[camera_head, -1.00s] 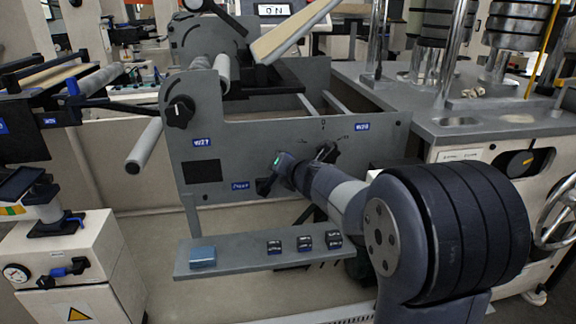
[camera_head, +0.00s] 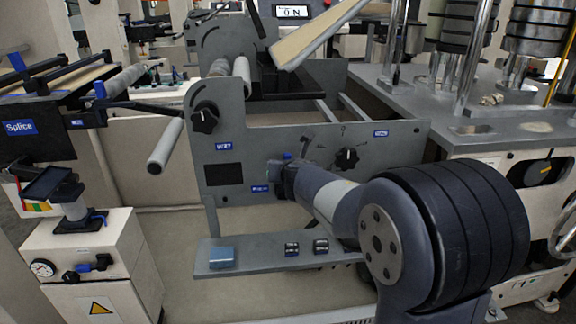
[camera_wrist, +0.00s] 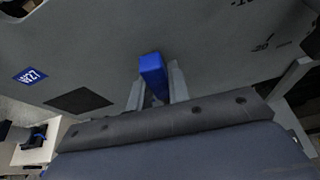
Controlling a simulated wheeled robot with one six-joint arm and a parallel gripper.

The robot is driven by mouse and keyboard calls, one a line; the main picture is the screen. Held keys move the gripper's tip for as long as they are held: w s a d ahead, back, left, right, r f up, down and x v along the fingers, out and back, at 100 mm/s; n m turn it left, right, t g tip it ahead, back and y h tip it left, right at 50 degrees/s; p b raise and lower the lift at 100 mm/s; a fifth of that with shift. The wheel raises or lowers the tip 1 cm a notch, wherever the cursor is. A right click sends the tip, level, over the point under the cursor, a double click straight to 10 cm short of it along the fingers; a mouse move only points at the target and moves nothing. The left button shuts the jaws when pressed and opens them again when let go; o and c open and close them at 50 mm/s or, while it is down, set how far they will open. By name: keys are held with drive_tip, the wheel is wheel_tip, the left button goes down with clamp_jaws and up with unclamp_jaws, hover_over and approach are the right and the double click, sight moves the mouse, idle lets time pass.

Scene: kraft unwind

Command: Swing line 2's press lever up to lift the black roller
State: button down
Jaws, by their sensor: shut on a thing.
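My gripper (camera_head: 282,174) is in front of the grey side panel (camera_head: 300,140), low on its face. In the wrist view, my gripper (camera_wrist: 152,95) is shut on a blue handle (camera_wrist: 153,74), with a grey finger on each side of it. I take this handle for the press lever's grip; its rod and pivot are hidden. In the head view only a small blue bit (camera_head: 287,156) shows above the fingers. A dark roller-like part (camera_head: 290,75) lies behind the panel; I cannot tell whether it is the black roller or whether it is raised.
A black knob (camera_head: 347,158) is right of my gripper and another (camera_head: 204,118) is at upper left. A grey shelf (camera_head: 260,256) with small boxes juts out below. A white cabinet (camera_head: 100,265) stands at left, a steel-topped machine (camera_head: 460,125) at right.

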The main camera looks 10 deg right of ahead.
drive_tip(key=shift+a+f, duration=0.1)
idle(0.4)
drive_tip(key=c, duration=1.3)
unclamp_jaws()
drive_tip(key=p+v, duration=0.2)
drive_tip(key=v, duration=0.8)
drive_tip(key=shift+s+r+p, duration=0.25)
drive_tip(key=shift+s+p, duration=0.05)
drive_tip(key=shift+s, duration=0.05)
drive_tip(key=b+x, duration=0.2)
drive_tip(key=x, duration=0.9)
drive_tip(key=shift+b, duration=0.3)
